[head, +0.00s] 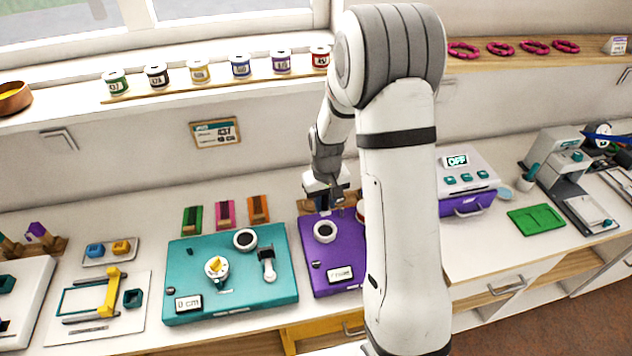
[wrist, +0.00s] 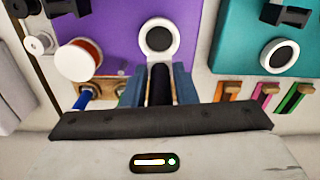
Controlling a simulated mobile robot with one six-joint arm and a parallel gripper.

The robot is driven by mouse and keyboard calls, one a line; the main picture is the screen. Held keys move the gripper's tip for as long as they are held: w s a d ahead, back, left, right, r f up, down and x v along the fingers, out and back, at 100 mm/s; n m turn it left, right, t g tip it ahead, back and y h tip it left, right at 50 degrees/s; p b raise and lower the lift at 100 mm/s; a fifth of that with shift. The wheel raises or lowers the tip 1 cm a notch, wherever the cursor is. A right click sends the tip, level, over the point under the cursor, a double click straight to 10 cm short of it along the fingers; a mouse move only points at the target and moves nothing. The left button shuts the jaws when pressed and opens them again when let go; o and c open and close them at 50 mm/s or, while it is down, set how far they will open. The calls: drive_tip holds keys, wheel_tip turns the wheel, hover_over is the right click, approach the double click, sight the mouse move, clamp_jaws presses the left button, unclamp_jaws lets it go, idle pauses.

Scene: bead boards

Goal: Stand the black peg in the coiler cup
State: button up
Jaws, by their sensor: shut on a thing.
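My gripper (wrist: 158,82) is shut on the black peg (wrist: 160,88), which sits between its two blue fingers. In the head view my gripper (head: 335,198) is over the back edge of the purple board (head: 318,268). A white-rimmed round cup with a dark middle (head: 325,231) is on that board. In the wrist view this cup (wrist: 159,22) lies just beyond the peg's tip, and I see no peg in it. A similar white-rimmed cup (head: 245,239) is on the teal board (head: 193,250). I cannot tell by label which is the coiler cup. The peg's lower end is unclear.
An orange-and-white spool (wrist: 80,60) and a blue-handled thing (wrist: 84,98) are near my gripper. Green (head: 192,219), pink (head: 225,214) and orange (head: 259,208) holders stand behind the teal board. A purple-fronted machine (head: 468,203) stands at right.

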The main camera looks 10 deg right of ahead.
sight(326, 214)
drive_tip(key=shift+s+d+f, duration=0.1)
drive_tip(key=shift+s, duration=0.25)
drive_tip(key=shift+f+b, duration=1.7)
drive_tip(key=shift+f, duration=1.05)
drive_tip(key=shift+f, duration=0.1)
drive_tip(key=shift+f+b, duration=0.7)
drive_tip(key=shift+b, duration=0.05)
drive_tip(key=shift+f+b, duration=0.25)
drive_tip(key=shift+b, duration=0.1)
drive_tip(key=o, duration=1.1)
drive_tip(key=shift+c, duration=0.2)
drive_tip(key=shift+r, duration=0.2)
